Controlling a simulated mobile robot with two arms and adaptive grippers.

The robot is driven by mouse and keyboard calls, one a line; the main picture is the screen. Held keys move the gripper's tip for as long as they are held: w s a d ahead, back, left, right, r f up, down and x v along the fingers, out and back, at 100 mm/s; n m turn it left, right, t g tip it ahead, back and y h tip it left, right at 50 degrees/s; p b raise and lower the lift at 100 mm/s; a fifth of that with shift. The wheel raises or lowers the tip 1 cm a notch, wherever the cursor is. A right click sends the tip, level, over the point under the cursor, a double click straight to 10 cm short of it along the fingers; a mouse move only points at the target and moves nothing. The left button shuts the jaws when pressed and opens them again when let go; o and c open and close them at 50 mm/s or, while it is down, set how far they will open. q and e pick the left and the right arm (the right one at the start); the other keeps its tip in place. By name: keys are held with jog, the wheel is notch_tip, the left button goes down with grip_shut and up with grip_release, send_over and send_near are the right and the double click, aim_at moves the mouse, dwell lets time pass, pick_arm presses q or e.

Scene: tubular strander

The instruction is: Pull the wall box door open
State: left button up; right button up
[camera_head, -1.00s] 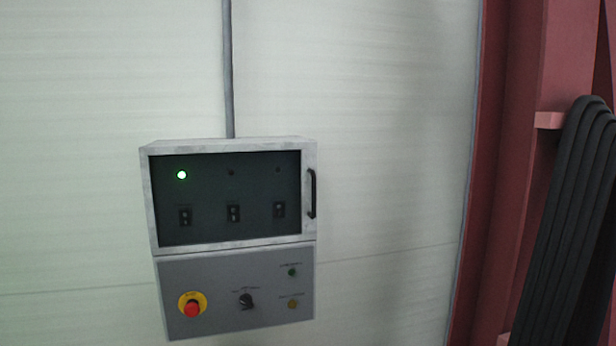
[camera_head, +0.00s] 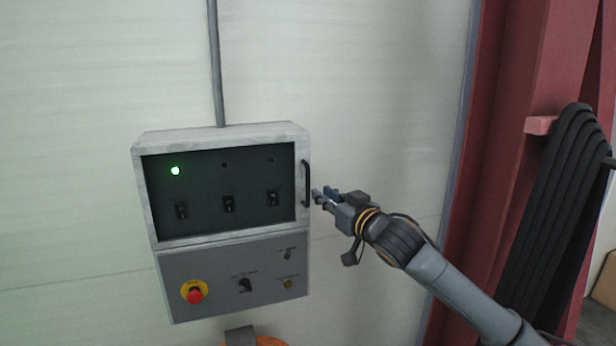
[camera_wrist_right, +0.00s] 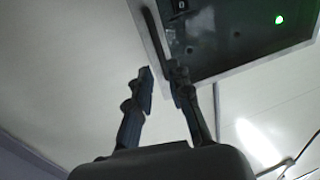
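The wall box (camera_head: 222,240) hangs on the pale wall. Its upper door (camera_head: 220,196) is a dark panel in a light frame and looks shut. A black vertical bar handle (camera_head: 306,184) sits on the door's right edge. My right gripper (camera_head: 318,196) is just right of the handle, fingers pointing at it. My left gripper is not in view.
Below the door, a grey panel carries a red emergency button (camera_head: 194,293) and a black knob (camera_head: 245,285). A conduit (camera_head: 216,70) runs up from the box. A red steel column (camera_head: 510,150) with black hoses (camera_head: 555,210) stands at the right. An orange object (camera_head: 258,340) shows below the box.

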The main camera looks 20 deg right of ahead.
aim_at(309, 186)
jog(key=p+x, duration=0.2)
jog(key=x, duration=0.4)
jog(key=shift+w+a+r, duration=0.1)
jog(key=shift+a+r, duration=0.05)
jog(key=shift+p+x, duration=0.5)
jog(key=shift+x, duration=0.3)
jog(key=shift+w, duration=0.1)
grip_shut()
jog(key=shift+f, duration=0.2)
